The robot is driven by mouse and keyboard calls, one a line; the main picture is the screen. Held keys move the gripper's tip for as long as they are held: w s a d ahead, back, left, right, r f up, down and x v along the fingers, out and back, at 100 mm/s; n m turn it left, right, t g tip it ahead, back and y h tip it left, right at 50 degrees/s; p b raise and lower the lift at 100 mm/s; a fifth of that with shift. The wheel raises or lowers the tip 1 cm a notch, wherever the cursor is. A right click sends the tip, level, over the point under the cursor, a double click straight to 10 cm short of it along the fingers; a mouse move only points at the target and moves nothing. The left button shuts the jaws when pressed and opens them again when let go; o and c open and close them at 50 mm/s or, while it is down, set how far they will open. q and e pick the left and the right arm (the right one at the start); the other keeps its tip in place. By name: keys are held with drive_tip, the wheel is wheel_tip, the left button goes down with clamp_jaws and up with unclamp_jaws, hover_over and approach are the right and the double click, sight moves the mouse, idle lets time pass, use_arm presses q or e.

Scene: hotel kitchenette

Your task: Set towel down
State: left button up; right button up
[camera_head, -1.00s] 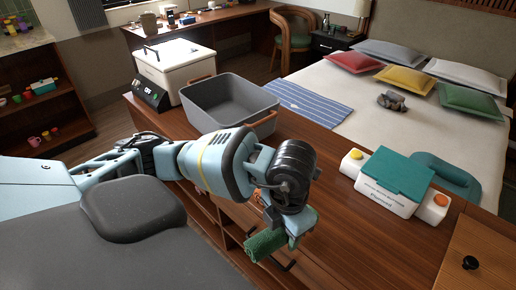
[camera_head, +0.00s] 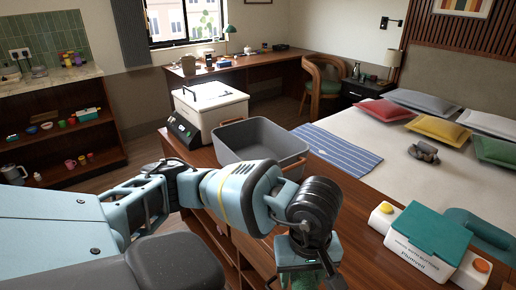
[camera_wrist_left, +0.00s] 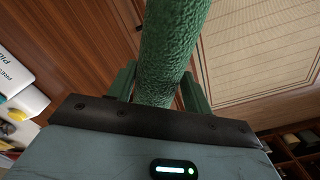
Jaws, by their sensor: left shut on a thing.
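My left gripper (camera_head: 312,262) hangs in front of the wooden counter, near the bottom edge of the head view. It is shut on a rolled green towel, which fills the top middle of the left wrist view (camera_wrist_left: 172,45). The fingers of the left gripper (camera_wrist_left: 158,92) press on both sides of the roll there. In the head view the towel is mostly cut off by the bottom edge. My right gripper is not in view.
A grey open bin (camera_head: 235,145) and a white cooker-like box (camera_head: 212,110) stand on the counter (camera_head: 350,210). A white case with a teal lid (camera_head: 430,235) is at right.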

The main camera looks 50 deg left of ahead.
use_arm(q)
drive_tip(key=m, duration=0.6)
drive_tip(key=shift+s+a+r, duration=0.15)
drive_tip(key=shift+r, duration=0.25)
drive_tip(key=m, duration=0.4)
drive_tip(key=shift+s+a+r+m, duration=0.1)
drive_tip(key=shift+r+m, duration=0.2)
drive_tip(key=shift+m, duration=0.1)
drive_tip(key=shift+a, duration=0.15)
